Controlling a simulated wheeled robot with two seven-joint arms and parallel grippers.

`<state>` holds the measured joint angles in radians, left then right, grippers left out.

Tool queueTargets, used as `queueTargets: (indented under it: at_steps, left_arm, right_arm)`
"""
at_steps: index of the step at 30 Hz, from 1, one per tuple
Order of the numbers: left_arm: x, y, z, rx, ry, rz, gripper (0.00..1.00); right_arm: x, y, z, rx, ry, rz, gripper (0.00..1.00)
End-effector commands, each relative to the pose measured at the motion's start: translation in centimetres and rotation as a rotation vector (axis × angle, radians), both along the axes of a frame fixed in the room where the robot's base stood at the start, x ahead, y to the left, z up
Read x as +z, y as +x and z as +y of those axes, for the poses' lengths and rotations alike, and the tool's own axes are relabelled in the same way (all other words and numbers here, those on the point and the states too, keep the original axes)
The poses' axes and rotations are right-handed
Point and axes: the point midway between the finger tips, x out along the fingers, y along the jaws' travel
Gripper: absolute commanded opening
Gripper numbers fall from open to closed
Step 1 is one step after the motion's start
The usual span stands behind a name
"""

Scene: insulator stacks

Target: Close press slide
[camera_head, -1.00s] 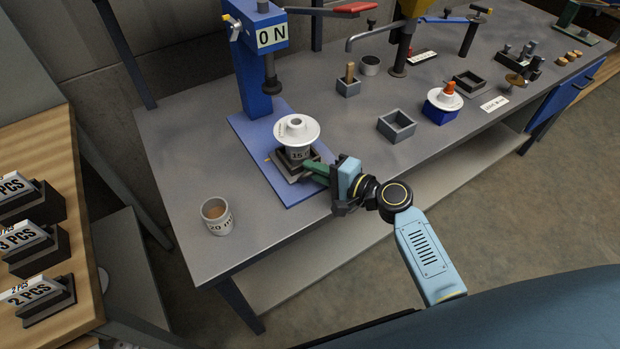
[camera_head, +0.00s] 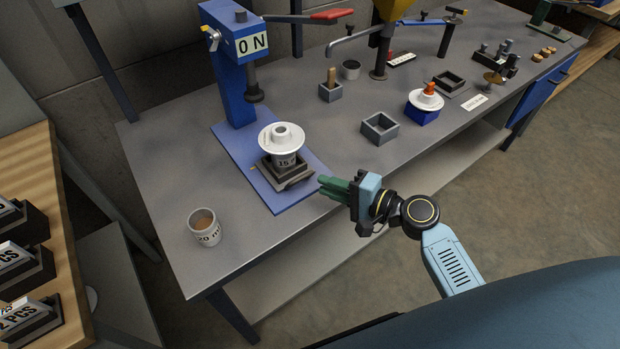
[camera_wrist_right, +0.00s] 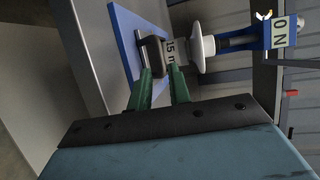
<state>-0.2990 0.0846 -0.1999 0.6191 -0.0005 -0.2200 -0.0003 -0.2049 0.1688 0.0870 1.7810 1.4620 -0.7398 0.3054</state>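The press slide (camera_head: 270,177) is a dark tray on the blue base plate (camera_head: 228,140) of the blue press (camera_head: 238,88). It sits toward the front of the press ram (camera_head: 254,90). A cup marked 15 stands in it, topped by a white insulator disc (camera_head: 270,143). My right gripper (camera_head: 322,187) is to the right of the slide, apart from it and empty. In the right wrist view its green fingers (camera_wrist_right: 162,82) stand apart, with the slide (camera_wrist_right: 151,55) and cup beyond them. My left gripper is not in view.
A cup marked 20 (camera_head: 206,233) stands at the table's front left. A grey open box (camera_head: 380,130), a blue block with a white disc (camera_head: 424,112) and other fixtures stand to the right. The table between slide and grey box is fairly clear.

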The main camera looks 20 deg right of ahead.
Motion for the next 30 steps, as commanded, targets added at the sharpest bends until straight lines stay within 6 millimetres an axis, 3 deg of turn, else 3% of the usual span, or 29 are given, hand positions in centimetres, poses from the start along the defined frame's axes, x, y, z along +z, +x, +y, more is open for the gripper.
queueTargets:
  at_steps: [3, 9, 20, 23, 26, 29, 30]
  left_arm:
    - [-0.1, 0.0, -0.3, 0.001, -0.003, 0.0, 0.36]
    - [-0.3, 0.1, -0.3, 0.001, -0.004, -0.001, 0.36]
    - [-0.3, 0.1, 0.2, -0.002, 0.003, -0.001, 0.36]
    - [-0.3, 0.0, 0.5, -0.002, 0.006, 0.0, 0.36]
    - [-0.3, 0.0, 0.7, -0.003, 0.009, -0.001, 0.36]
    - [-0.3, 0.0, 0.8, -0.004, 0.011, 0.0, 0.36]
    - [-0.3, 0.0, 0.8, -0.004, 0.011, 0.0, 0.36]
  right_arm:
    - [0.3, -2.1, -1.6, 0.0, -0.002, 0.002, 0.19]
    - [0.9, -4.1, -3.2, 0.001, 0.0, 0.001, 0.19]
    - [1.1, -4.6, -3.6, 0.001, 0.001, -0.001, 0.19]
    - [0.9, -4.6, -3.6, -0.001, -0.003, 0.003, 0.1]
    - [-1.3, -4.7, -3.8, -0.014, -0.041, 0.037, 0.0]
    - [-6.8, -5.3, -4.4, -0.041, -0.151, 0.119, 0.0]
    - [-9.9, -5.9, -4.6, -0.049, -0.219, 0.164, 0.0]
